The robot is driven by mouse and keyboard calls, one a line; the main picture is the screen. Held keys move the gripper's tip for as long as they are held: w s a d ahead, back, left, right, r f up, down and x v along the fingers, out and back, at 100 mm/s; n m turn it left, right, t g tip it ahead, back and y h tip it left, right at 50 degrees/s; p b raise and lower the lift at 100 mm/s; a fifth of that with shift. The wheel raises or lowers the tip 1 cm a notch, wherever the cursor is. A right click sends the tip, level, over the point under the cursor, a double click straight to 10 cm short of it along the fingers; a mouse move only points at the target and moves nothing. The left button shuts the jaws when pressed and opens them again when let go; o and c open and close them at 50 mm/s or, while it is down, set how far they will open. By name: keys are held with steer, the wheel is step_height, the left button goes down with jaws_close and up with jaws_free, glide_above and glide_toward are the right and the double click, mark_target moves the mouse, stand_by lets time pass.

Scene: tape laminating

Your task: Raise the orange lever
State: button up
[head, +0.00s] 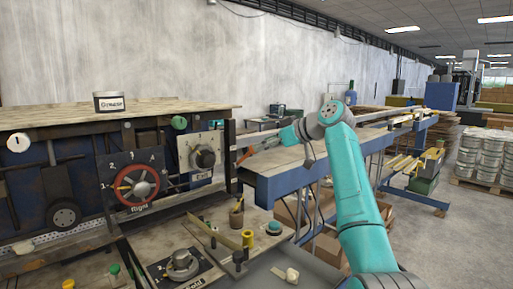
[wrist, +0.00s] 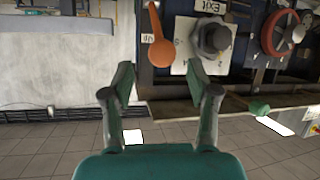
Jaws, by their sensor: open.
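The orange lever (wrist: 160,48) shows in the wrist view, its round end toward my gripper and its narrow arm reaching to the top edge, beside a light plate with a dark knob (wrist: 211,39). In the head view a small orange piece of the lever (head: 243,156) shows at the machine's right edge. My gripper (wrist: 161,72) is open and empty, with the lever's round end in line between its two fingertips. It does not appear to touch the lever. In the head view my gripper (head: 262,142) is small and its fingers are hard to make out.
A red-ringed dial (head: 137,184) and a dark knob (head: 205,157) are on the machine front. A lower bench (head: 215,262) holds a cup (head: 236,217) and small knobs. A blue conveyor frame (head: 290,181) stands behind my arm.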

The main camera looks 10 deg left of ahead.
steer(key=v, duration=0.7)
